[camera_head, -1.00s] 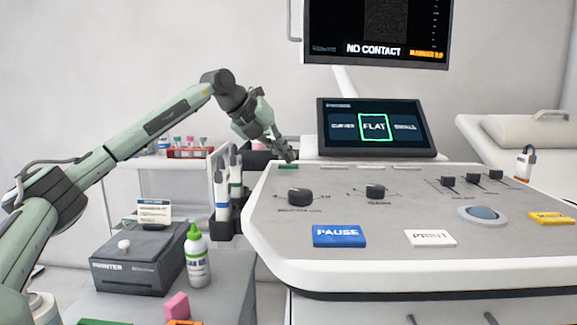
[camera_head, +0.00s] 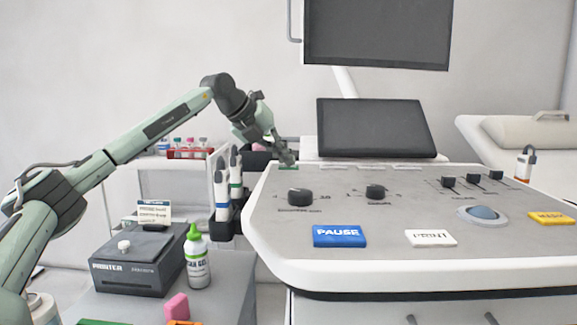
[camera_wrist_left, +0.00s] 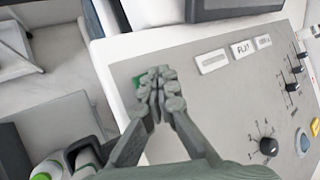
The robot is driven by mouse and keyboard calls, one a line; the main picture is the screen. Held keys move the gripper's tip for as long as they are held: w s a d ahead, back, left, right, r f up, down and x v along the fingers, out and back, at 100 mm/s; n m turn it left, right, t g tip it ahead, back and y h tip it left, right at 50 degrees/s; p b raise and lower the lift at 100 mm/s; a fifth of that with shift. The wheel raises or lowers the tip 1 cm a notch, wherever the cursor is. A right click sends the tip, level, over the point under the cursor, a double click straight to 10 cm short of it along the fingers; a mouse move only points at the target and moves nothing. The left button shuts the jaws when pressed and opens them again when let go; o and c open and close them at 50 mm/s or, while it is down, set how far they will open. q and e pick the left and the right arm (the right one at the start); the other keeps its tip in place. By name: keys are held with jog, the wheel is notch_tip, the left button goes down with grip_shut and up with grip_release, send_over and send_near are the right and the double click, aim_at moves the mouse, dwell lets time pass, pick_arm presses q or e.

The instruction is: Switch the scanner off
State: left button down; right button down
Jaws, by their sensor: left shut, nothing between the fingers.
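The scanner console (camera_head: 340,220) has a grey panel with knobs, keys and a trackball. Its upper monitor (camera_head: 377,35) and lower touch screen (camera_head: 376,128) are both dark. A small green button (camera_head: 289,167) sits at the panel's far left corner. My left gripper (camera_head: 288,160) is shut and empty, with its fingertips at the green button, partly covering it. In the left wrist view the closed fingertips (camera_wrist_left: 158,85) lie over the green button (camera_wrist_left: 137,82), of which only an edge shows. My right gripper is not in view.
A blue PAUSE key (camera_head: 339,236), white PRINT key (camera_head: 430,238) and yellow key (camera_head: 552,218) lie along the panel's front. Probes (camera_head: 222,195) stand in a holder left of the console. A printer (camera_head: 138,262) and gel bottle (camera_head: 197,258) stand front left.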

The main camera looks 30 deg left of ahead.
aim_at(286, 167)
pick_arm(q)
jog(key=shift+r+p, duration=0.8)
notch_tip(286, 167, up, 5)
jog(key=p, duration=0.5)
dwell(0.6)
